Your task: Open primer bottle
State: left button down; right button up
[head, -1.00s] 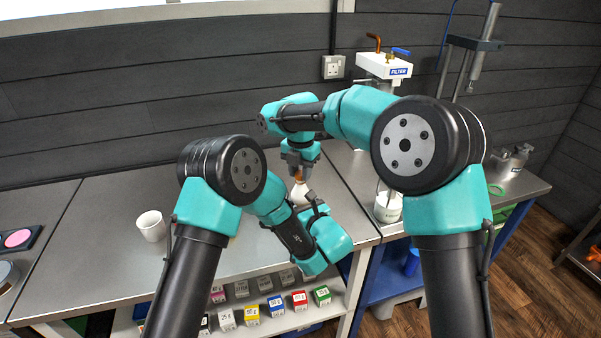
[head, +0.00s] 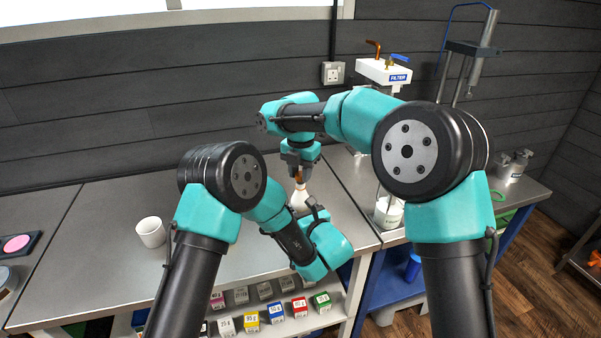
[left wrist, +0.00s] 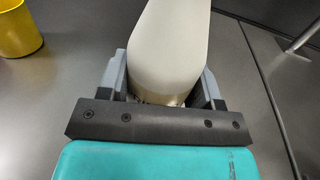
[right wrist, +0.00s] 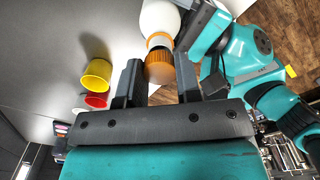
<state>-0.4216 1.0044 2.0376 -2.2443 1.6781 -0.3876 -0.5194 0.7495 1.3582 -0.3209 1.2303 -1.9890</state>
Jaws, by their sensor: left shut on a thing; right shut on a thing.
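My right gripper (head: 298,171) points down from above and is shut on the orange cap (right wrist: 159,70). In the right wrist view, a pale stretch and an orange band (right wrist: 160,38) show between the cap and the white body. I cannot tell whether the cap is free of the neck.
A white cup (head: 151,232) stands on the bench at the left. A yellow cup (right wrist: 96,74) and a red one (right wrist: 95,100) show in the right wrist view. The filter unit (head: 388,72) stands to the right. Small labelled boxes (head: 250,321) line the shelf below.

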jog(key=shift+r, duration=2)
pick_arm(q)
jog(key=shift+c, duration=1)
grip_release()
jog(key=v, duration=1.2)
